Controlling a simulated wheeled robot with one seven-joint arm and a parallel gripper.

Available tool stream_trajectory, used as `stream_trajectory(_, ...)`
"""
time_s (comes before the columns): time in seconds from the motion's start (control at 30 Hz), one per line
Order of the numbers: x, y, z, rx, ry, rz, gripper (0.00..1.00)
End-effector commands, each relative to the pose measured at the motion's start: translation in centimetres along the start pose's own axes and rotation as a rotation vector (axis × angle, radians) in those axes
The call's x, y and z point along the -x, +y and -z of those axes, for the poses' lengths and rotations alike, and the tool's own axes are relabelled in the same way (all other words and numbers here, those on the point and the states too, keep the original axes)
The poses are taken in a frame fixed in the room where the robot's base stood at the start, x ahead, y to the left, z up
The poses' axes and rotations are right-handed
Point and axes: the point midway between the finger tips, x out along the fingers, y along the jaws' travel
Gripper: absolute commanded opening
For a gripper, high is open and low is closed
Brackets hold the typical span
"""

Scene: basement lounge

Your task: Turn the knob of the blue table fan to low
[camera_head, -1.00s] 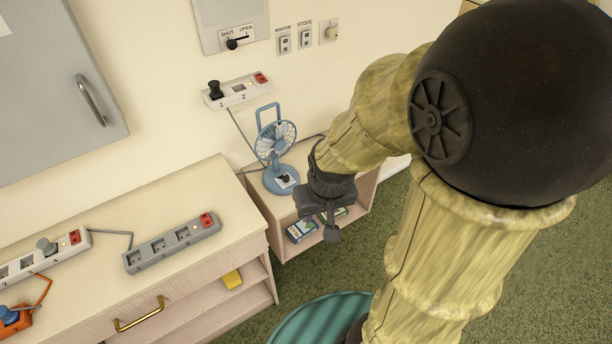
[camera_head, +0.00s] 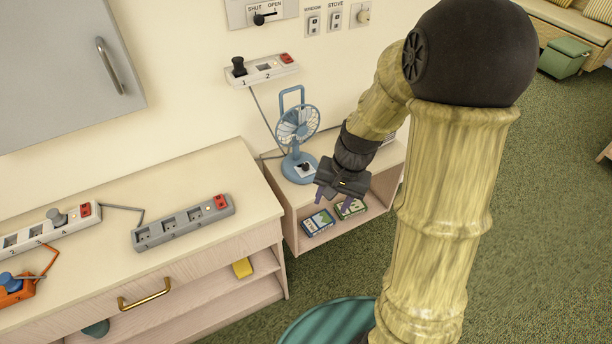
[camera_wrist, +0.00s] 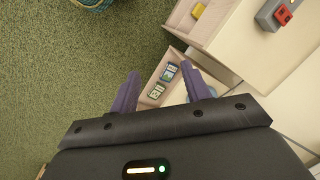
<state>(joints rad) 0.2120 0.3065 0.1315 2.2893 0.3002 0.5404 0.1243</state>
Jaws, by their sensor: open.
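The blue table fan (camera_head: 297,128) stands upright on the low shelf unit (camera_head: 290,190) against the wall. Its dark knob (camera_head: 304,168) sits on a pale plate on the fan's base; its setting is too small to read. My gripper (camera_head: 335,202) is open and empty, in front of the shelf unit, to the right of and below the fan's base, apart from it. In the wrist view the two purple fingers (camera_wrist: 160,88) are spread and point at the shelf's lower compartment.
Two boxed items (camera_head: 318,222) lie in the shelf unit's lower compartment. A wooden cabinet (camera_head: 200,265) with a grey power strip (camera_head: 183,223) stands on the left. A wall power strip (camera_head: 262,70) hangs above the fan. Green carpet is open on the right.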

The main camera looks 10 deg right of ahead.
Motion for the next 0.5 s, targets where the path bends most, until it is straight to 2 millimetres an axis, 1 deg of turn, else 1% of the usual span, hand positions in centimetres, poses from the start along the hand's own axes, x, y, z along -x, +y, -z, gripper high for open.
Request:
stream_trajectory(0.03, -3.4, 0.1, 1.4, -0.088, -0.045, 0.035, 0.47)
stream_trajectory(0.1, -6.0, -0.3, 3.0, -0.204, -0.107, 0.089, 0.47)
stream_trajectory(0.17, -8.2, -0.7, 4.3, -0.302, -0.160, 0.141, 0.47)
stream_trajectory(0.2, -9.6, -0.9, 5.3, -0.366, -0.197, 0.179, 0.47)
stream_trajectory(0.27, -11.6, -1.3, 6.8, -0.462, -0.252, 0.238, 0.47)
stream_trajectory(0.3, -12.9, -1.5, 7.9, -0.527, -0.291, 0.281, 0.47)
stream_trajectory(0.37, -14.8, -1.7, 9.6, -0.622, -0.348, 0.349, 0.47)
stream_trajectory(0.4, -15.9, -1.8, 10.8, -0.683, -0.389, 0.397, 0.47)
stream_trajectory(0.47, -17.6, -1.8, 12.6, -0.775, -0.449, 0.474, 0.47)
stream_trajectory(0.5, -18.6, -1.7, 14.0, -0.834, -0.488, 0.528, 0.47)
